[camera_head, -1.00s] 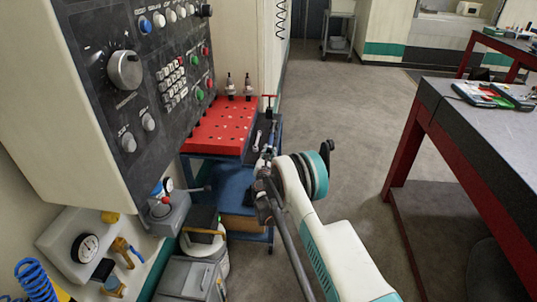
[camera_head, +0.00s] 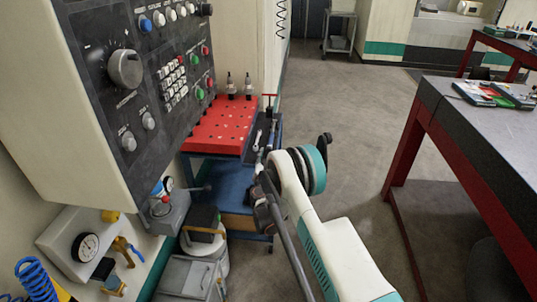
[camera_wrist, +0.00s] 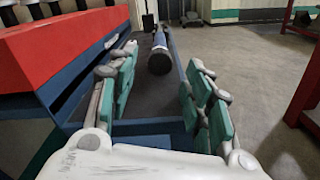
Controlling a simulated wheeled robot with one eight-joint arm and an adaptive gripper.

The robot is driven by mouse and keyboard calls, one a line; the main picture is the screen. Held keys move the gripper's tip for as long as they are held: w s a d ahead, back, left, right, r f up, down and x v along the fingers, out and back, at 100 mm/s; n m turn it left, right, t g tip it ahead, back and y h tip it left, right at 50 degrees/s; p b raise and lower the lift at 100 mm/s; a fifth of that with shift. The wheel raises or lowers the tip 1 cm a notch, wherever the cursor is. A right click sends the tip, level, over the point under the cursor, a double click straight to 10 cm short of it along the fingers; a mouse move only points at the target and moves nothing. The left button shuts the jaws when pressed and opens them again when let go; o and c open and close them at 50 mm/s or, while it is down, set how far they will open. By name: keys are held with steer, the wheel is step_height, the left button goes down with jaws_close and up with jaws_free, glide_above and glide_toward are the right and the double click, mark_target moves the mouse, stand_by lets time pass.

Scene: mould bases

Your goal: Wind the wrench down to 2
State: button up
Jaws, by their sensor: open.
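The wrench (camera_wrist: 160,52) lies lengthwise in a dark tray on the blue cart, its round dark end facing me in the wrist view. Its shaft has a pale marked band and runs away from me; the marks are too small to read. My gripper (camera_wrist: 160,100) is open, with teal pads on the left and right. The wrench end shows between and beyond the pads, and I see no contact. In the head view the wrench (camera_head: 258,138) is small beside the red block, and my arm partly hides the gripper.
The red block with holes (camera_head: 218,125) stands left of the tray, close to my left finger. A red-legged workbench (camera_head: 480,130) stands at the right. Open floor (camera_head: 350,120) lies between.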

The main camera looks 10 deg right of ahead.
steer(key=v, duration=0.8)
